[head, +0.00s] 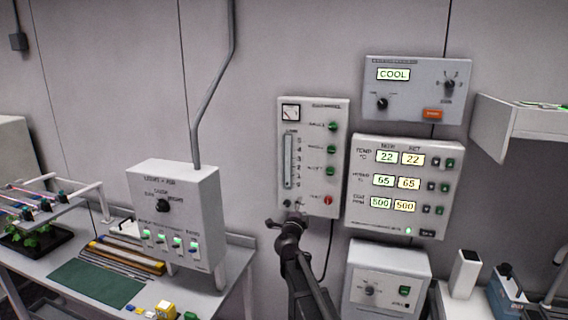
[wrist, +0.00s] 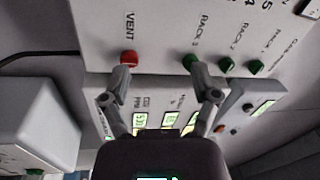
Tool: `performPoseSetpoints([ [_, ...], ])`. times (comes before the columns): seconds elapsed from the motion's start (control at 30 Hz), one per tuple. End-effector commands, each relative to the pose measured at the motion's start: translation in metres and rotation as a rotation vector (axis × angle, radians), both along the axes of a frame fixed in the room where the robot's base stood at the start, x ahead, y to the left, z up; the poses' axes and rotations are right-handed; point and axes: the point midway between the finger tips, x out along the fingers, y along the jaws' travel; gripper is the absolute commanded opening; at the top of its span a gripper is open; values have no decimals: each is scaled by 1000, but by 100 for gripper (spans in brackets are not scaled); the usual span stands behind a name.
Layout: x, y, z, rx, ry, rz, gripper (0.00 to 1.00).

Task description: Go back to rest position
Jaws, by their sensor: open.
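My gripper (head: 288,222) is in front of the lower edge of the gas panel (head: 314,110) in the head view. In the wrist view my gripper (wrist: 160,76) is open, with its two fingers apart and nothing between them. The panel shows turned over there. One fingertip overlaps the red VENT knob (wrist: 128,57) and the other is by the green RACK 3 knob (wrist: 189,61); I cannot tell whether either touches. The green RACK 2 knob (wrist: 225,64) and RACK 1 knob (wrist: 255,67) are clear of the fingers.
A climate display panel (head: 405,225) and a COOL box (head: 430,100) hang to the right. A grey control box (head: 372,290) stands below. The lights box (head: 172,255) is left, above a bench with a green mat (head: 95,284). Bare wall (head: 300,50) lies above the gas panel.

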Motion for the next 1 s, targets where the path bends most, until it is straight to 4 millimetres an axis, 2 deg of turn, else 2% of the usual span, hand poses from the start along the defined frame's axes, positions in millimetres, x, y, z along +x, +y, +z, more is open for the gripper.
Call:
performPoseSetpoints([
  [0.23, -20, 20, -6, -212, 67, 255, 78],
  [0.47, -47, 36, -31, -405, 186, 475, 78],
  [0.73, -93, 39, -78, -617, 393, 707, 78],
  [1.0, -155, 18, -133, -793, 671, 903, 78],
])
